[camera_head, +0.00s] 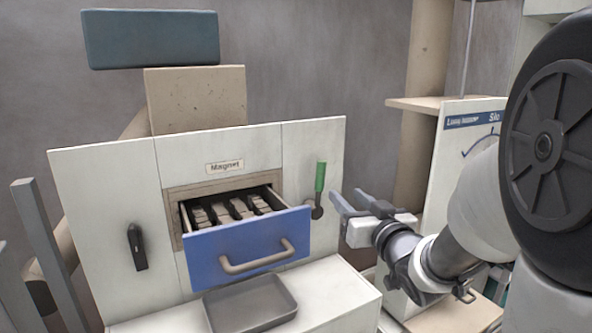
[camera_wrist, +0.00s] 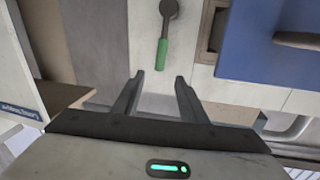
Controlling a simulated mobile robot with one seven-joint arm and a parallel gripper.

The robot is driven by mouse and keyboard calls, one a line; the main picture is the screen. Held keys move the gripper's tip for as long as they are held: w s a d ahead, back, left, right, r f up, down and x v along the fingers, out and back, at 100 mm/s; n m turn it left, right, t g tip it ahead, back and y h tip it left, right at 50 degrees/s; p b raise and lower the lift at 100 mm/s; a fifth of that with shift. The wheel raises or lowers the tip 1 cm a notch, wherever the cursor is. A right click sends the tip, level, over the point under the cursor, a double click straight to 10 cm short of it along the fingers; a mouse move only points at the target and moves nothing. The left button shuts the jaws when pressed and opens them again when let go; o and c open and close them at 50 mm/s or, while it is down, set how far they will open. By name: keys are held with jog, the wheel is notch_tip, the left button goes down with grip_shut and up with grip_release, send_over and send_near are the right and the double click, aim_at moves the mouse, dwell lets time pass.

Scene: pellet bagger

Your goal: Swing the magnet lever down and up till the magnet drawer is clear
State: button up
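The magnet lever has a green handle (camera_head: 320,177) standing up from a dark pivot, right of the drawer on the white cabinet. The handle also shows in the wrist view (camera_wrist: 162,53), whose picture looks upside down. The blue-fronted magnet drawer (camera_head: 238,246) is pulled out below the "Magnet" label. Several bars (camera_head: 236,208) lie in it, with dark patches on and between them. My gripper (camera_head: 348,198) is open and empty, just right of the lever in the head view. In the wrist view the handle's end lies just beyond the open fingertips (camera_wrist: 159,77), apart from them.
A grey tray (camera_head: 250,303) sits on the ledge under the drawer. A black handle (camera_head: 137,247) is on the cabinet's left panel. A silo panel (camera_head: 470,122) and a wooden shelf (camera_head: 420,104) stand at right. The lever's surrounding panel is clear.

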aim_at(323, 174)
jog(key=w+a+p, duration=0.1)
jog(key=w, duration=0.4)
jog(key=w+a+p, duration=0.1)
jog(key=w, duration=0.5)
jog(key=w+a, duration=0.1)
jog(key=w, duration=0.4)
jog(key=shift+w+a+p, duration=0.2)
jog(key=shift+w+p, duration=0.15)
jog(key=shift+p, duration=0.05)
jog(key=shift+c, duration=0.3)
grip_shut()
